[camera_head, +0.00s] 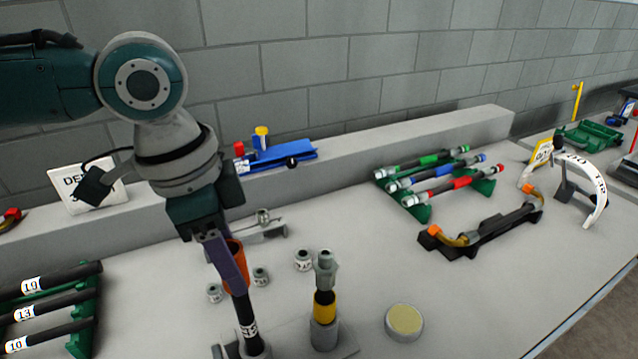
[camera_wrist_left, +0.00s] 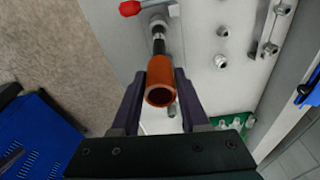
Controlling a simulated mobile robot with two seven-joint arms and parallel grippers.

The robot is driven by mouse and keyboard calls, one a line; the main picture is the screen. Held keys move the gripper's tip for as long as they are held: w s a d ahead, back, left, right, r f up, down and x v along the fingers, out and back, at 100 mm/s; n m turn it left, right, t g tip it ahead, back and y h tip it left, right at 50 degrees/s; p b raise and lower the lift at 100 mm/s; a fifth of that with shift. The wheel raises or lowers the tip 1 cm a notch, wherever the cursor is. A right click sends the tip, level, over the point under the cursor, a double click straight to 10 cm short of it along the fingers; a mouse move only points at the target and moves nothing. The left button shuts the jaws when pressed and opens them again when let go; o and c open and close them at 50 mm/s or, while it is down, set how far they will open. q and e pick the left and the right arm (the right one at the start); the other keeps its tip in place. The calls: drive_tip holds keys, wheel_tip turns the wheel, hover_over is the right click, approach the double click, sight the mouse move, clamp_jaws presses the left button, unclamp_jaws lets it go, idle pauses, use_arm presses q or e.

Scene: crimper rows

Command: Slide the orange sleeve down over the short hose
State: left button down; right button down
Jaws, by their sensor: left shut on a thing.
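My left gripper (camera_head: 238,282) comes down from the upper left and is shut on the orange sleeve (camera_head: 236,252). In the left wrist view the orange sleeve (camera_wrist_left: 160,76) sits between the two purple fingers (camera_wrist_left: 161,84), its hollow near end facing the camera. The short black hose (camera_head: 246,312), with a white label, stands upright in a grey holder below the sleeve. The hose (camera_wrist_left: 158,46) lines up with the sleeve's far end in the wrist view. How far the sleeve reaches over the hose is hidden. My right gripper is not in view.
A second grey holder (camera_head: 324,334) bears an upright fitting with a yellow band (camera_head: 325,307) close to the right. Several small metal fittings (camera_head: 303,260) stand behind. A round yellow-topped disc (camera_head: 404,321) lies further right. Racked hoses (camera_head: 52,300) are at left.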

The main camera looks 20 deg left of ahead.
sight(248, 325)
use_arm(q)
drive_tip(key=shift+r, duration=0.1)
drive_tip(key=shift+p, duration=0.4)
drive_tip(key=shift+f+b, duration=3)
drive_tip(key=shift+f, duration=1.7)
drive_tip(key=shift+f+b, duration=1.55)
drive_tip(key=shift+f, duration=0.65)
drive_tip(key=shift+c, duration=1.7)
unclamp_jaws()
